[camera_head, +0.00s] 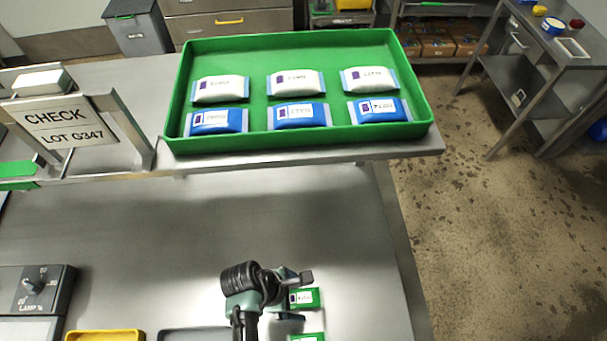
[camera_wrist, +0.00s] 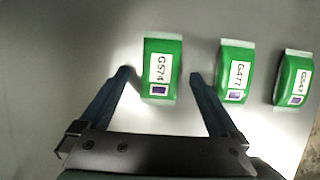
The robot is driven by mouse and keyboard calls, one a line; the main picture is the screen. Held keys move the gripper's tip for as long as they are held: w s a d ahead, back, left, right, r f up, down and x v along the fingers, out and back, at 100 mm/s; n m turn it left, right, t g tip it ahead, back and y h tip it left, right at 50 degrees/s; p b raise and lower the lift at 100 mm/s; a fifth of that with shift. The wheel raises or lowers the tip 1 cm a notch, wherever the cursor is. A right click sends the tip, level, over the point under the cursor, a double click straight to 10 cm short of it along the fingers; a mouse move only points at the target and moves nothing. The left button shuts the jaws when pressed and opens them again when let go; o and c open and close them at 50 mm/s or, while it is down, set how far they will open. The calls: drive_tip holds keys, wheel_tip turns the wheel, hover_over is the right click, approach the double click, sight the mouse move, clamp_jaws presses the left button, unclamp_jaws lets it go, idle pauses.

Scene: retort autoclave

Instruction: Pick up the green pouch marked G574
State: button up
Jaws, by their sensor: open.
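The green pouch marked G574 (camera_wrist: 162,67) lies on the steel table in the wrist view, its label facing up with a dark square at one end. My gripper (camera_wrist: 160,76) is open, with one finger on each side of the near part of this pouch; I cannot tell how high above the table the fingertips are. Two more green pouches lie to its right, one marked G477 (camera_wrist: 236,70) and one whose label is harder to read (camera_wrist: 293,78). In the head view my gripper (camera_head: 300,297) is near the table's right part, beside a green pouch (camera_head: 312,298).
A green tray (camera_head: 300,146) with white and blue pouches stands on a raised shelf at the back. A sign reading CHECK LOT G347 (camera_head: 70,125) is at left. A yellow tray (camera_head: 105,335) and a grey tray (camera_head: 193,335) lie at the front. The table's middle is clear.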

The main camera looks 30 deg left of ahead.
drive_tip(key=shift+d+f, duration=0.15)
drive_tip(key=shift+f, duration=0.2)
drive_tip(key=c, duration=0.9)
drive_tip(key=shift+r, duration=0.15)
